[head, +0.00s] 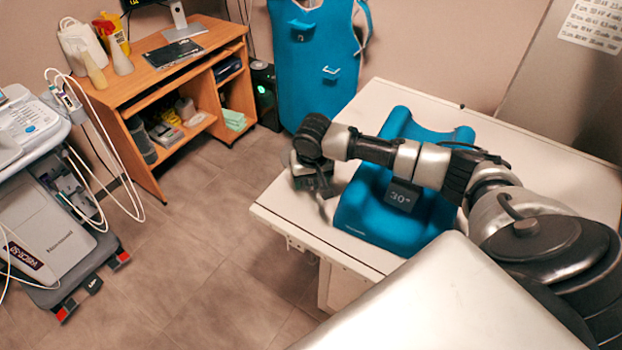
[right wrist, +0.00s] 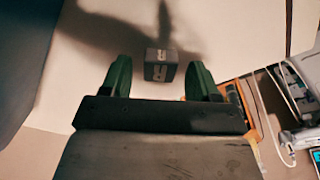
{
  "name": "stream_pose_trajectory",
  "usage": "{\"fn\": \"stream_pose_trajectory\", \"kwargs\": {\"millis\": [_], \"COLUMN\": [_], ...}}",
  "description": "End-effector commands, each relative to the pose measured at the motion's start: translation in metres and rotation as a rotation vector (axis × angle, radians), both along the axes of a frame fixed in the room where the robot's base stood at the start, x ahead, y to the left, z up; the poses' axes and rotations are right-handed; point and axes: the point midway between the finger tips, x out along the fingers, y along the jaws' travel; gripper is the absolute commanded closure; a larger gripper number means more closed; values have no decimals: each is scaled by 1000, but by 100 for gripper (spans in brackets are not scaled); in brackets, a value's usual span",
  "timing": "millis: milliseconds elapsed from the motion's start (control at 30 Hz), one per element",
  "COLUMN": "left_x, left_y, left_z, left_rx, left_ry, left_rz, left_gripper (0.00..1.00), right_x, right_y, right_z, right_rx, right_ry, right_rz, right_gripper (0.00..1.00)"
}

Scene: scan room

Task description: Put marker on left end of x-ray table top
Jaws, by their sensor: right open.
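The marker (right wrist: 160,65), a small dark block with pale lettering, shows in the right wrist view on the pale x-ray table top. I cannot pick it out in the head view. My right gripper (right wrist: 159,77) is open, with its two green fingers on either side of the marker's place in the picture and a visible gap on each side. In the head view my right gripper (head: 320,195) is over the left end of the x-ray table top (head: 290,212). My left gripper is not in view.
A blue foam positioner (head: 375,212) with a black "30°" label lies on the table, under my right arm. A wooden desk (head: 150,75) and an ultrasound cart (head: 50,220) stand at left. Bare floor (head: 200,240) lies between the cart and the table.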

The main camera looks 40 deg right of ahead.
Motion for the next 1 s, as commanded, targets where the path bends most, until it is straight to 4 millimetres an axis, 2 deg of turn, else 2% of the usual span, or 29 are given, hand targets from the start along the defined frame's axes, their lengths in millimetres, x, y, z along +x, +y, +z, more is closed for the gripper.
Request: {"fn": "stream_pose_trajectory", "kwargs": {"millis": [400, 500, 700, 1000], "left_x": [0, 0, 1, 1], "left_y": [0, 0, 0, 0], "left_z": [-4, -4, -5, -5], "left_rx": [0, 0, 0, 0], "left_ry": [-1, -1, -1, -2], "left_rz": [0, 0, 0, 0], "left_gripper": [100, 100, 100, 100], "right_x": [-10, -13, -15, -16], "right_y": [5, 6, 7, 7], "right_z": [82, 98, 114, 115], "right_rx": [1, 1, 0, 1], "right_ry": [-6, -4, -2, -1], "right_rz": [1, 1, -1, 0], "right_gripper": [39, 39, 39, 39]}}
